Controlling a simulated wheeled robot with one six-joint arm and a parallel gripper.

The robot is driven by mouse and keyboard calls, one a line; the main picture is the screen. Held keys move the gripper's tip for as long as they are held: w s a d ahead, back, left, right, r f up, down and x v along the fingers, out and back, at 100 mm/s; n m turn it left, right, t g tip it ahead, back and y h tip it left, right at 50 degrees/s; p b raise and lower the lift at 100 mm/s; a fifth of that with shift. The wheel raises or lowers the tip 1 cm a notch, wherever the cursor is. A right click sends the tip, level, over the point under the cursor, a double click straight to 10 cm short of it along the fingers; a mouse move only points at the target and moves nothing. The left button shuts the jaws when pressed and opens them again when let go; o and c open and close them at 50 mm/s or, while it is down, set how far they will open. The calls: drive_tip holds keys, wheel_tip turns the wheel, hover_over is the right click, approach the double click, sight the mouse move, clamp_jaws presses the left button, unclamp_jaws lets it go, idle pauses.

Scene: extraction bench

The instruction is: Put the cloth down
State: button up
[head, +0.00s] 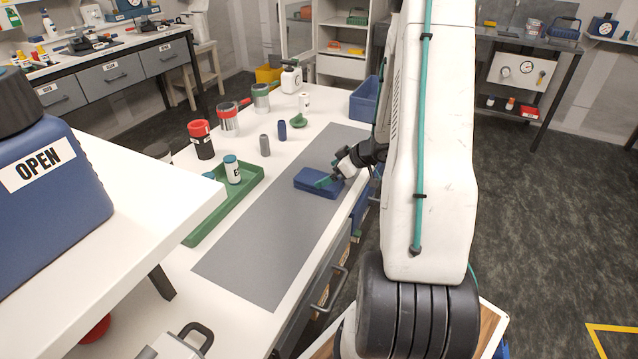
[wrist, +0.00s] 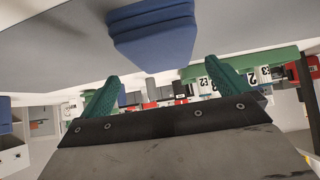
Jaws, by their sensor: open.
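The cloth (head: 312,187) is a folded blue pad lying flat on the grey mat (head: 262,225) of the white bench, near its right edge. In the wrist view the cloth (wrist: 152,38) shows at the top, past the fingertips. My gripper (head: 329,176) is at the cloth's right end in the head view. Its two green fingers (wrist: 165,72) are spread wide, with no cloth gripped between them. Whether a fingertip touches the cloth I cannot tell.
A green tray (head: 222,212) holding a white bottle (head: 232,170) lies left of the mat. A blue bin (head: 364,100) is at the back right. The near mat is clear.

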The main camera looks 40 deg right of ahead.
sight(319, 178)
drive_tip(key=x, duration=0.5)
drive_tip(key=shift+a+f, duration=0.25)
drive_tip(key=shift+f, duration=0.05)
drive_tip(key=c, duration=1.1)
drive_tip(key=shift+r, duration=0.1)
drive_tip(key=shift+r, duration=0.5)
drive_tip(key=r, duration=0.1)
drive_tip(key=s+r, duration=0.1)
drive_tip(key=shift+d+r, duration=0.2)
drive_tip(key=shift+r, duration=0.05)
drive_tip(key=s+d, duration=0.2)
drive_tip(key=s, duration=0.5)
drive_tip(key=s+d+r, duration=0.1)
drive_tip(key=s+d, duration=0.2)
drive_tip(key=s, duration=0.4)
drive_tip(key=shift+r, duration=0.2)
